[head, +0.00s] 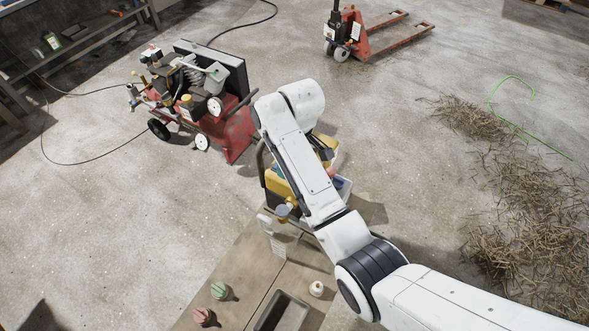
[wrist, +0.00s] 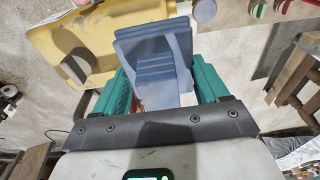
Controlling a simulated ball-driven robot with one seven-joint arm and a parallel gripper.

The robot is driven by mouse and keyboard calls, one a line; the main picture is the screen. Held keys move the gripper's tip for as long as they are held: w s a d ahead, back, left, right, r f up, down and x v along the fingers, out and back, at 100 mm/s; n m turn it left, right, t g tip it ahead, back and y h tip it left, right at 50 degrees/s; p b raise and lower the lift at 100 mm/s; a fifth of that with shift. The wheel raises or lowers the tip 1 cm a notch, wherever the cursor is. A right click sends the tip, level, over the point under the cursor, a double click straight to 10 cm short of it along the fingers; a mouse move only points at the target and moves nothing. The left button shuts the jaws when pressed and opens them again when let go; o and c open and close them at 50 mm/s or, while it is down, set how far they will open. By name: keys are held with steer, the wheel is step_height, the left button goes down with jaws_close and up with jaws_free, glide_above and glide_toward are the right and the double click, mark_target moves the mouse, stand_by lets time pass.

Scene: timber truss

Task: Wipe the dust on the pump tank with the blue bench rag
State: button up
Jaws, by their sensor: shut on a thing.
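A yellow tank (wrist: 62,48), which I take to be the pump tank, fills the upper left of the wrist view. In the head view the yellow pump (head: 277,181) stands at the far end of the bench, partly covered by my arm. My arm hides most of the gripper in the head view. I cannot make out dust on the tank.
The bench (head: 238,282) carries a green object (head: 219,290), a red object (head: 203,316), a small white bottle (head: 316,288) and a dark tray (head: 263,326). A red machine (head: 237,136) stands behind left, a red pallet jack (head: 383,46) farther back. Straw (head: 535,225) lies right.

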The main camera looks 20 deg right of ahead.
steer(key=shift+w+d+f, duration=0.1)
steer(key=shift+w+f, duration=0.05)
steer(key=shift+f+b, duration=0.35)
steer(key=shift+f, duration=1.55)
step_height(320, 180, down, 2)
steer(key=shift+f+b, duration=0.25)
steer(key=shift+b, duration=1)
steer(key=shift+w+d+r, duration=0.2)
steer(key=shift+w+d, duration=0.05)
steer(key=shift+d, duration=0.05)
steer(key=shift+w+d, duration=0.75)
steer(key=shift+d, duration=0.2)
steer(key=shift+f+b, duration=0.25)
steer(key=shift+b, duration=0.1)
